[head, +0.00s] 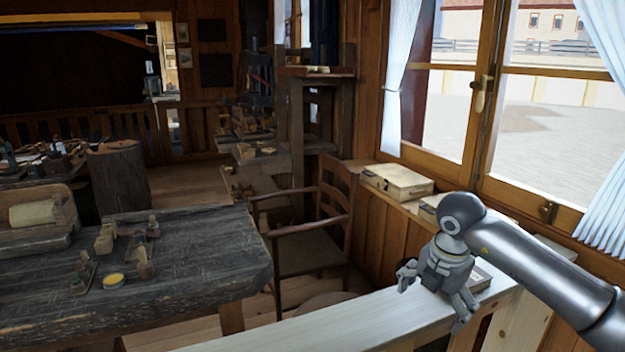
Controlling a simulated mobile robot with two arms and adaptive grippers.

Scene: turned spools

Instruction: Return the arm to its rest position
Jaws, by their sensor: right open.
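My right arm (545,262) comes in from the right edge, over the light wooden bench by the window. My right gripper (434,292) is at its end, with its fingers spread and nothing seen between them. A grey book-like object (482,277) lies on the bench just behind the gripper, partly hidden by it; I cannot tell whether they touch. My left gripper does not show. No turned spool can be made out clearly.
A dark wooden table (200,262) at left holds small items and a yellow round tin (113,281). A wooden armchair (310,230) stands between table and window. A pale case (397,181) lies on the sill. The light bench (350,318) is clear left of the gripper.

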